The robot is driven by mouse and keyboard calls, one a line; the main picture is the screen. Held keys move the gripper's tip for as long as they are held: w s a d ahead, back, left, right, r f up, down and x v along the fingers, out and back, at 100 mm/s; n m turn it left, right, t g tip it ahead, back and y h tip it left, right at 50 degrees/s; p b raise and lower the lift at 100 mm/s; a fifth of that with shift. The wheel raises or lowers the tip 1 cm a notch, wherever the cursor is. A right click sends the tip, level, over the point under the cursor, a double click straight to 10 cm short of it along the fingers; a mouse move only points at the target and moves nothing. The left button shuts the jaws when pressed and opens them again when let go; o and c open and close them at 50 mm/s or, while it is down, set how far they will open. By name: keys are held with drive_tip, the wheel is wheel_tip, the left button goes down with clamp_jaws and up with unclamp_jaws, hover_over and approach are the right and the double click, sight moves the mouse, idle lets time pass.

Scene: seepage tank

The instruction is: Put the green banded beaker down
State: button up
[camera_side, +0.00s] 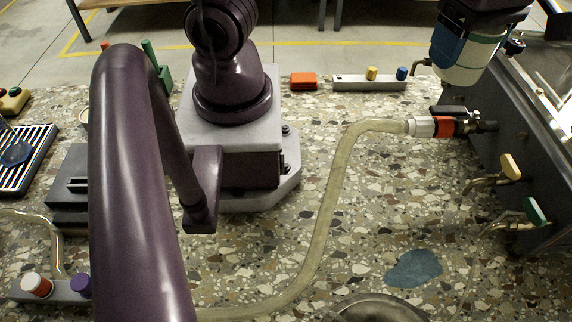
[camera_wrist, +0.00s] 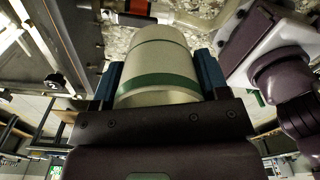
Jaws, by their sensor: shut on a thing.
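The green banded beaker (camera_wrist: 160,62) is pale and fills the middle of the wrist view, its green band running across it. My gripper (camera_wrist: 162,85) is shut on it, with a blue finger on either side. In the side view the pale beaker (camera_side: 466,58) shows at the top right, held up near the tank's upper edge, with a blue finger of my gripper (camera_side: 449,48) in front of it.
The tank (camera_side: 535,110) stands at the right, with a red-collared valve (camera_side: 443,126), a yellow tap (camera_side: 510,167) and a green tap (camera_side: 534,211). A clear hose (camera_side: 325,210) crosses the speckled bench. A blue-grey wet patch (camera_side: 414,268) lies at lower right. A rack (camera_side: 369,83) stands behind.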

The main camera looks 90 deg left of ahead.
drive_tip(key=s+a+n, duration=0.3)
drive_tip(key=a+n, duration=0.2)
drive_tip(key=a, duration=0.4)
drive_tip(key=s+a+n, duration=0.3)
drive_tip(key=a+n, duration=0.2)
drive_tip(key=a, duration=0.5)
drive_tip(key=shift+h, duration=0.3)
drive_tip(key=f, duration=2.8)
drive_tip(key=shift+w+d, duration=0.2)
drive_tip(key=shift+d, duration=0.05)
drive_tip(key=shift+f, duration=0.1)
drive_tip(key=o, duration=1)
